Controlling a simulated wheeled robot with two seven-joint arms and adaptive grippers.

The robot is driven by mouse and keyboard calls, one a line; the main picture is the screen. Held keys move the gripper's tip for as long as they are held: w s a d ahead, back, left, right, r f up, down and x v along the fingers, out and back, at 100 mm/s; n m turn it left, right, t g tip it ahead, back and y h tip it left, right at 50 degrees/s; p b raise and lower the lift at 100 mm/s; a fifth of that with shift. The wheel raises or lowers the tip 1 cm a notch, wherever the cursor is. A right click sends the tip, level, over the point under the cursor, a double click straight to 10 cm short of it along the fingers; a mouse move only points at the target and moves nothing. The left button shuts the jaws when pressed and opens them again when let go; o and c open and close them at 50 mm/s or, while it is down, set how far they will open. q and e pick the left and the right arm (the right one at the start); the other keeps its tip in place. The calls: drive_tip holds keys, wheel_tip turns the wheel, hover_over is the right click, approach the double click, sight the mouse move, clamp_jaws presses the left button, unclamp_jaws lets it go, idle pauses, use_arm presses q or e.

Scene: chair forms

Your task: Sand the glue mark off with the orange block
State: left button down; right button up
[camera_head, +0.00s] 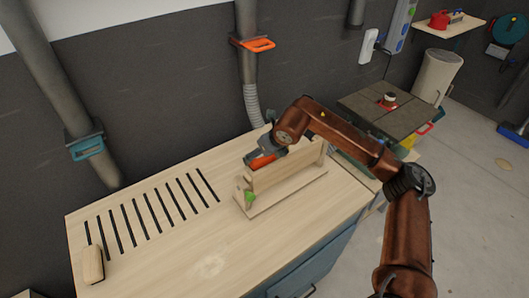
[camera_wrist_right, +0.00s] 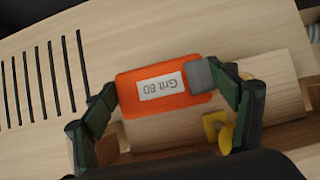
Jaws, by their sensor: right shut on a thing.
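My right gripper (camera_head: 259,156) is shut on the orange block (camera_head: 264,162). In the right wrist view the orange block (camera_wrist_right: 150,103) lies between the two fingers (camera_wrist_right: 165,85), with its "Grit 80" label facing the camera upside down. The block is at the back side of a wooden rack (camera_head: 290,181) on the bench; whether it touches the rack I cannot tell. A pale, smeared patch (camera_head: 209,265), which looks like the glue mark, lies on the bench top near its front edge, apart from the gripper. My left gripper is not in view.
The bench top (camera_head: 165,255) has a row of dark slots at left and a tan block (camera_head: 93,264) at its left end. A green piece (camera_head: 249,197) is at the rack's left end. The bench between slots and rack is clear. A table with a dark top (camera_head: 375,122) stands behind right.

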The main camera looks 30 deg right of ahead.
drive_tip(key=shift+s+a+f, duration=0.1)
drive_tip(key=shift+s+a, duration=0.05)
drive_tip(key=shift+a, duration=0.4)
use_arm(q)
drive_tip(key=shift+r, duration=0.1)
use_arm(e)
drive_tip(key=shift+r+p, duration=2.75)
drive_tip(key=shift+r, duration=1.95)
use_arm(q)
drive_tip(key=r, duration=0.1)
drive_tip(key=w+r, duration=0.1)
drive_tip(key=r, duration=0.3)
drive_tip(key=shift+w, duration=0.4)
use_arm(e)
drive_tip(key=shift+f, duration=0.1)
use_arm(q)
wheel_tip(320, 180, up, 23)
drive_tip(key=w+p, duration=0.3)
drive_tip(key=p, duration=1.9)
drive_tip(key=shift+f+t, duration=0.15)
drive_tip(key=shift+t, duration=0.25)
use_arm(e)
drive_tip(key=w+d, duration=0.1)
drive_tip(key=d, duration=0.9)
drive_tip(key=shift+w, duration=0.35)
